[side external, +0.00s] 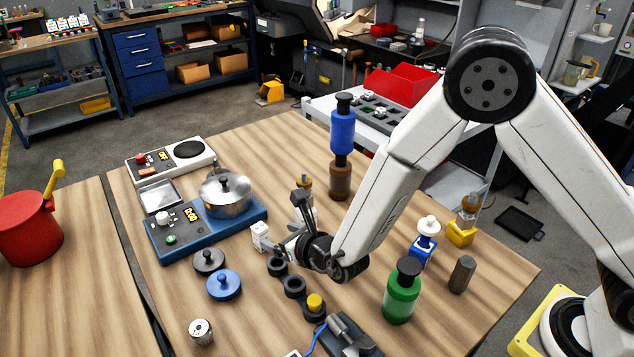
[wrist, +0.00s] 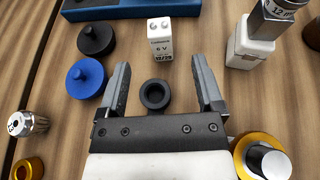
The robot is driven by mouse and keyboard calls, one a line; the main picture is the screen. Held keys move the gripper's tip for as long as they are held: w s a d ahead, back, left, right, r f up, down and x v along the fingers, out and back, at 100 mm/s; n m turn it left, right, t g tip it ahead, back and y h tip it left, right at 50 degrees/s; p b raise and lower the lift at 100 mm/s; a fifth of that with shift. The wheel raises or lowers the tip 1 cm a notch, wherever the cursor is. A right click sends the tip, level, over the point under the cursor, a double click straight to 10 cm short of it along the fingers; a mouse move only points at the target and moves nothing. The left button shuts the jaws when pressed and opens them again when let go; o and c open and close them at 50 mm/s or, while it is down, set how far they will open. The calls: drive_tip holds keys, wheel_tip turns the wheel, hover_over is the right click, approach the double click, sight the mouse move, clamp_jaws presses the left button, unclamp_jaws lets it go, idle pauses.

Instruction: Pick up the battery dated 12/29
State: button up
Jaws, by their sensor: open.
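The battery is a white block with two round terminals on top; its label in the wrist view (wrist: 160,40) reads 6 V and 12/29. It stands upright on the wooden table, and in the side view it is the small white block (side external: 260,237) just left of my gripper (side external: 284,246). In the wrist view my gripper (wrist: 161,72) is open and empty, its fingers spread wide. The battery is beyond the fingertips, centred between them and apart from both. A black ring (wrist: 155,107) lies between the fingers, nearer to the palm.
A black knobbed disc (wrist: 95,41) and a blue knobbed disc (wrist: 86,80) lie left of the battery. A metal part on a white base (wrist: 247,48) stands to its right. The blue hot plate (side external: 180,241) with a pot (side external: 224,196) is behind.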

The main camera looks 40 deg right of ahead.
sight(263, 230)
drive_tip(key=shift+w+f, duration=0.25)
drive_tip(key=shift+w, duration=0.3)
drive_tip(key=shift+x, duration=2.6)
drive_tip(key=shift+a, duration=0.1)
clamp_jaws()
